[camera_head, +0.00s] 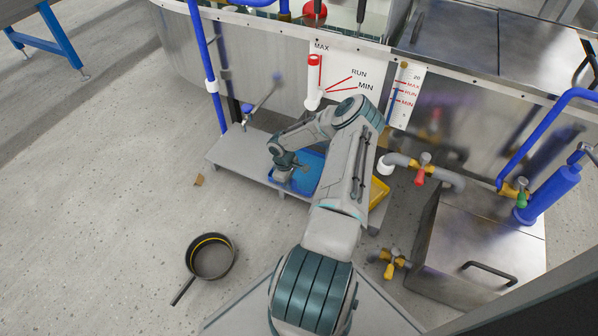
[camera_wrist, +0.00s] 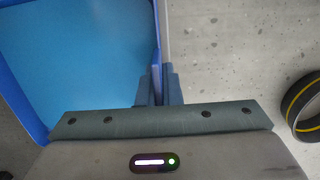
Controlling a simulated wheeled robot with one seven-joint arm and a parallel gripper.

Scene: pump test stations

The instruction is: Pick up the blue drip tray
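The blue drip tray (camera_head: 311,172) lies on the low grey shelf below the tank, partly hidden behind my arm. In the wrist view its blue floor and raised rim (camera_wrist: 85,55) fill the upper left. My gripper (camera_head: 283,174) points down at the tray's near-left part. In the wrist view the fingers (camera_wrist: 158,88) are close together, one on each side of the tray's side wall, and look shut on it. The exact contact at the tips is hard to see.
A yellow tray (camera_head: 379,192) sits right of the blue one on the shelf (camera_head: 240,150). A black pan with a yellow ring (camera_head: 212,258) lies on the floor. Pipes and valves (camera_head: 424,170) stand right of the shelf. The floor at left is mostly clear.

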